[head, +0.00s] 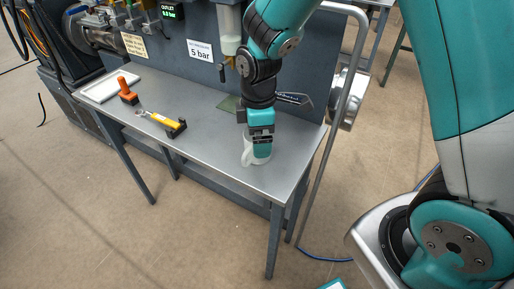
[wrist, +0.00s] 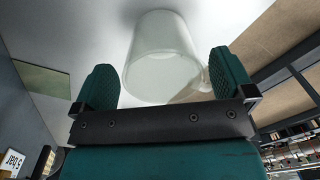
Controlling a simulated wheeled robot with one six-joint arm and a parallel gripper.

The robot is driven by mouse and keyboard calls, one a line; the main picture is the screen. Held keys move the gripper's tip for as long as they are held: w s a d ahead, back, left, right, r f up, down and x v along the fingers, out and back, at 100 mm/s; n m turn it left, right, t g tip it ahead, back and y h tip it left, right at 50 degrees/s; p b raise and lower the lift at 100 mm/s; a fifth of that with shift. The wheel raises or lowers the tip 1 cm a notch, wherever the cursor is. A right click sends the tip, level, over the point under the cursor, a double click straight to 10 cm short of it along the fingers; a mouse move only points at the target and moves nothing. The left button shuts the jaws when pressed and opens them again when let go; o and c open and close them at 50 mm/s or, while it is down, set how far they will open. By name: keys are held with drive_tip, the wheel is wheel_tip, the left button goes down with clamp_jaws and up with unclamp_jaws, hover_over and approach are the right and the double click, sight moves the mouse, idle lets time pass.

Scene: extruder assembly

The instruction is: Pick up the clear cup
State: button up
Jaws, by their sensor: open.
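The clear cup (wrist: 162,58) is translucent and whitish, and stands on the grey metal table. In the wrist view it lies between and just beyond the two fingers of my gripper (wrist: 165,82), with what looks like its handle at the lower right. My gripper is open, with a finger on each side of the cup and a gap visible on the left. In the head view my gripper (head: 259,150) is right over the cup (head: 248,158) and hides much of it. I cannot tell whether the fingers touch it.
The table (head: 205,150) also holds an orange-handled tool (head: 127,92), a yellow tool (head: 162,120), a white tray (head: 108,86) and a flat green pad (head: 229,103). A grey panel with signs stands behind. A metal rail (head: 335,125) rises at the table's right end.

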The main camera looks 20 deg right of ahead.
wheel_tip(320, 180, down, 4)
drive_tip(key=shift+s+a+r, duration=0.1)
drive_tip(key=shift+s+r, duration=0.05)
drive_tip(key=shift+r, duration=0.1)
drive_tip(key=shift+c, duration=0.5)
drive_tip(key=c, duration=0.8)
drive_tip(key=shift+r, duration=0.1)
drive_tip(key=shift+c, duration=0.2)
